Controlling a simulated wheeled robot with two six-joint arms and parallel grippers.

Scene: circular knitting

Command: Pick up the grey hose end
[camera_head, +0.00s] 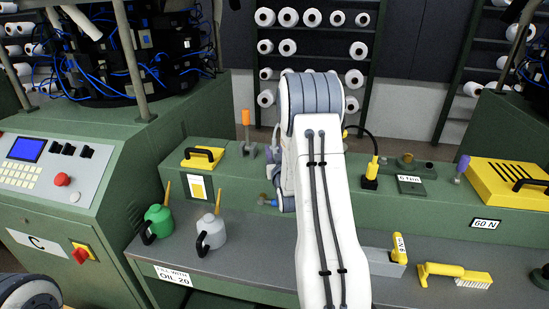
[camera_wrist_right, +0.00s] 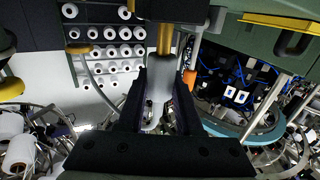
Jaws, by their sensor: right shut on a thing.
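My right arm fills the middle of the head view and hides most of its gripper and what that gripper holds. In the right wrist view my right gripper (camera_wrist_right: 160,108) has its two dark fingers on either side of the grey hose end (camera_wrist_right: 160,82), shut on it. A brass-coloured fitting (camera_wrist_right: 165,38) lies in line with the grey piece at its far end; I cannot tell whether they touch. My left gripper is not in view.
A green oil can (camera_head: 159,221) and a grey oil can (camera_head: 211,233) stand on the grey bench left of my arm. A yellow-handled brush (camera_head: 455,275) lies to the right. A yellow box (camera_head: 508,183) sits on the green ledge. The bench's front is partly free.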

